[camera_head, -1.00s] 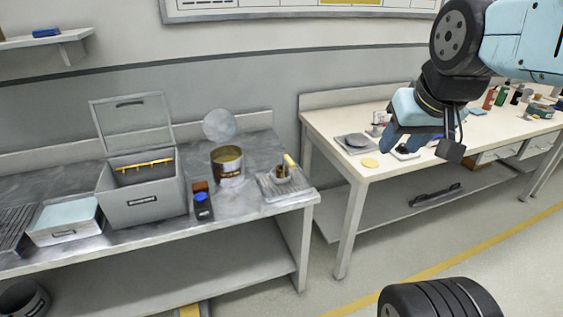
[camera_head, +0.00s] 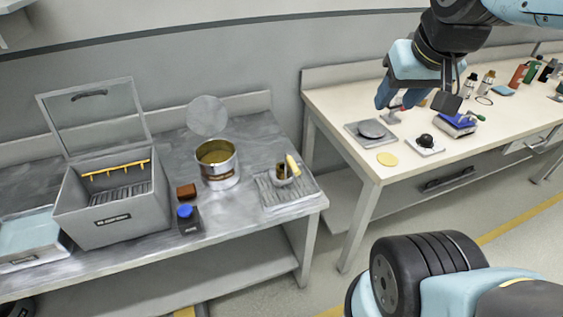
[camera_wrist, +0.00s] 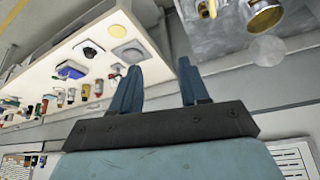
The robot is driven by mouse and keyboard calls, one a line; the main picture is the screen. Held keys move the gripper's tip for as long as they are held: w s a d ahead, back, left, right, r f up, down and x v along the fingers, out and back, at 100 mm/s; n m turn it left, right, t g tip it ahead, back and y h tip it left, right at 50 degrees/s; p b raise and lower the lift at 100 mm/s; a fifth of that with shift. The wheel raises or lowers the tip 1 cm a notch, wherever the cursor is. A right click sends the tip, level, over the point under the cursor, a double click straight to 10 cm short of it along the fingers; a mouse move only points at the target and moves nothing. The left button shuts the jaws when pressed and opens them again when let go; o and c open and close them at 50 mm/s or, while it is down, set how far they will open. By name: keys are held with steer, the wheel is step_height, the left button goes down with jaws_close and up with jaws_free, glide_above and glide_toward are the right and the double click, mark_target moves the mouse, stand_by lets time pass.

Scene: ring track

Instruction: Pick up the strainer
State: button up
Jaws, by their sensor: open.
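No object shows clearly as the strainer. A dark slatted piece (camera_head: 120,193) with a yellow bar (camera_head: 115,169) sits inside a grey box (camera_head: 112,222) on the left metal bench; I cannot tell whether it is the strainer. The box's lid (camera_head: 95,115) stands open. My gripper (camera_head: 398,98) is in the air above the pale bench on the right, far from the box. In the wrist view its two blue fingers (camera_wrist: 160,70) are apart with nothing between them.
A can (camera_head: 217,165) with its lid raised, a blue-capped bottle (camera_head: 188,220) and a tray (camera_head: 290,197) with a brush in a pot share the metal bench (camera_head: 240,245). The pale bench (camera_head: 350,105) holds a scale (camera_head: 371,133), a yellow disc (camera_head: 387,159) and several bottles. A gap separates the benches.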

steer(key=n+g+h, duration=0.4)
steer(key=n+h, duration=0.1)
steer(key=n, duration=2.4)
glide_above(288, 158)
steer(key=s+d, duration=0.2)
steer(key=s, duration=0.1)
step_height(288, 158, down, 10)
steer(key=f, duration=0.1)
steer(key=w+a+f+n+h, duration=0.2)
steer(key=a+f+n, duration=0.5)
steer(key=a+n, duration=0.25)
steer(key=shift+n, duration=0.35)
steer(key=x, duration=0.7)
steer(key=shift+d, duration=0.45)
steer(key=shift+s+x, duration=0.15)
steer(key=shift+x, duration=1.35)
steer(key=shift+s+x, duration=0.15)
steer(key=shift+x, duration=1.3)
steer(key=shift+a+f, duration=0.1)
